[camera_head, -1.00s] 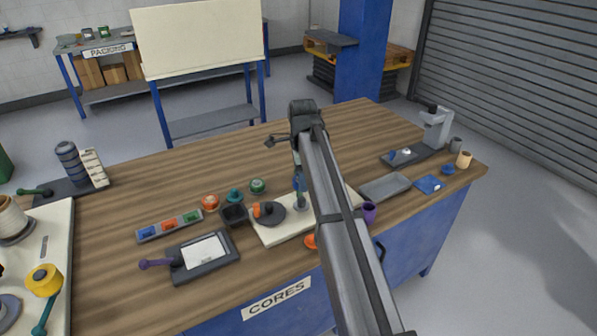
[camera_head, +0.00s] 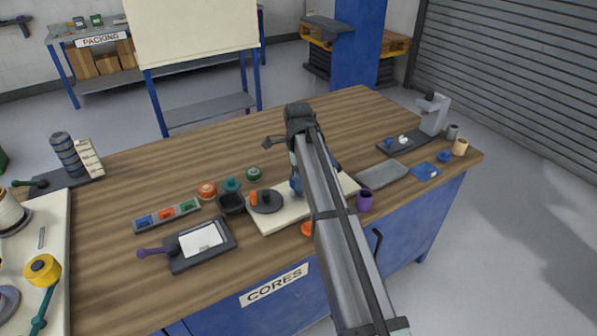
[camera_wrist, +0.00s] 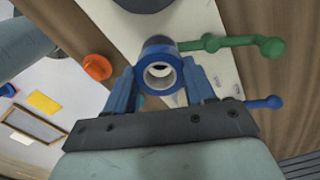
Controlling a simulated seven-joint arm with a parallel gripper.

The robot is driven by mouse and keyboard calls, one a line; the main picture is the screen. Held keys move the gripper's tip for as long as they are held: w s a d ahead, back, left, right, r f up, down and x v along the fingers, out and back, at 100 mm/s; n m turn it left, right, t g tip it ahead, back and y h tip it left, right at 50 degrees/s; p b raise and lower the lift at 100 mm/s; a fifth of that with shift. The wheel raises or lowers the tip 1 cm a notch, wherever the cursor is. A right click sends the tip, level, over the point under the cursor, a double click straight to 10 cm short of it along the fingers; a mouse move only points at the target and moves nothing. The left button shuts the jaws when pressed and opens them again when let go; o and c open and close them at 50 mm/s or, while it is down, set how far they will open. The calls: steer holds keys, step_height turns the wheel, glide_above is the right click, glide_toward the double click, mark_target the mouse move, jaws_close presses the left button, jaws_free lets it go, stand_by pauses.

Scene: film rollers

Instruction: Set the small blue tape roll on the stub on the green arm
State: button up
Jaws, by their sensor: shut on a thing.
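A small blue tape roll with a pale core (camera_wrist: 160,72) is between the two blue fingers of my gripper (camera_wrist: 163,82), in the middle of the wrist view. My gripper is shut on it. The roll's open end faces the camera. The green arm (camera_wrist: 232,42) with round knobs runs right from just behind the roll, above a cream board (camera_wrist: 112,22). The stub is hidden behind or inside the roll, so I cannot tell whether the roll is around it. In the head view my arm covers most of this spot.
An orange piece (camera_wrist: 97,67) lies left of the gripper, and a blue-knobbed arm (camera_wrist: 262,102) is at right. In the head view a dark disc (camera_head: 266,202), a black cup (camera_head: 231,203) and a purple cup (camera_head: 365,200) stand nearby.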

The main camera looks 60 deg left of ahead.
steer(key=shift+f, duration=1.55)
steer(key=o, duration=1.1)
step_height(320, 180, up, 14)
steer(key=shift+f, duration=0.1)
